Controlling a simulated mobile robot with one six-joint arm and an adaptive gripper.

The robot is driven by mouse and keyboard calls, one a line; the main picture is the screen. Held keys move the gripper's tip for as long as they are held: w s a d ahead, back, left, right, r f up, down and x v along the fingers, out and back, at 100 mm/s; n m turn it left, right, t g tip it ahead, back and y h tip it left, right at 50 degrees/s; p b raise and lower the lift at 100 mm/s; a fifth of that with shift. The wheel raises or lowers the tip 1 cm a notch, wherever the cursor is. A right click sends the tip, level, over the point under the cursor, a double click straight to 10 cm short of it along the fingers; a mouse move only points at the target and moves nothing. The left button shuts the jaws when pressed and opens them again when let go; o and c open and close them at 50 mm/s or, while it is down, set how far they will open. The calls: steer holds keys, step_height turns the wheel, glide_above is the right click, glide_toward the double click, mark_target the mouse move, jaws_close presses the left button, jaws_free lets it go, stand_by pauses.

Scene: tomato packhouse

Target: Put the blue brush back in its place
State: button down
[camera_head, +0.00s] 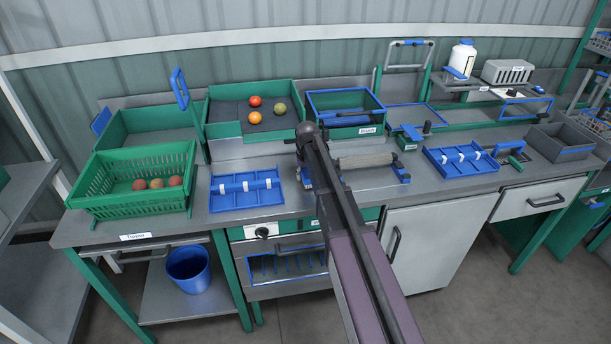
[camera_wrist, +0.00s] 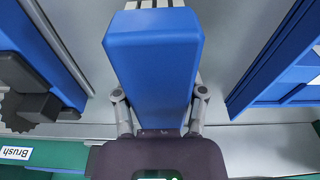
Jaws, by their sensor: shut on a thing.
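In the wrist view, the blue brush (camera_wrist: 153,65) is a long blue block with pale strips at its far end. My gripper (camera_wrist: 159,98) is shut on it, with one finger against each side. In the head view, my arm hides the gripper and I cannot make out the held brush. A blue-rimmed green bin (camera_head: 384,118) stands at the back of the bench, just right of my arm's end. The label "Brush" (camera_head: 367,130) is on its front and also shows at the lower left of the wrist view (camera_wrist: 15,153).
A blue tray with white holders (camera_head: 216,203) lies left of my arm, and a similar blue tray (camera_head: 439,170) lies to the right. A roller (camera_head: 365,160) sits just right of my arm. A green crate (camera_head: 105,190) and a green tray of tomatoes (camera_head: 225,130) stand left.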

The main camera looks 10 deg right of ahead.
steer(key=shift+f, duration=0.2)
stand_by(0.6)
steer(key=shift+c, duration=0.4)
jaws_free()
steer(key=shift+c, duration=0.2)
steer(key=shift+c, duration=1.4)
steer(key=shift+r, duration=0.15)
steer(key=shift+r+p, duration=3.4)
steer(key=shift+s, duration=0.1)
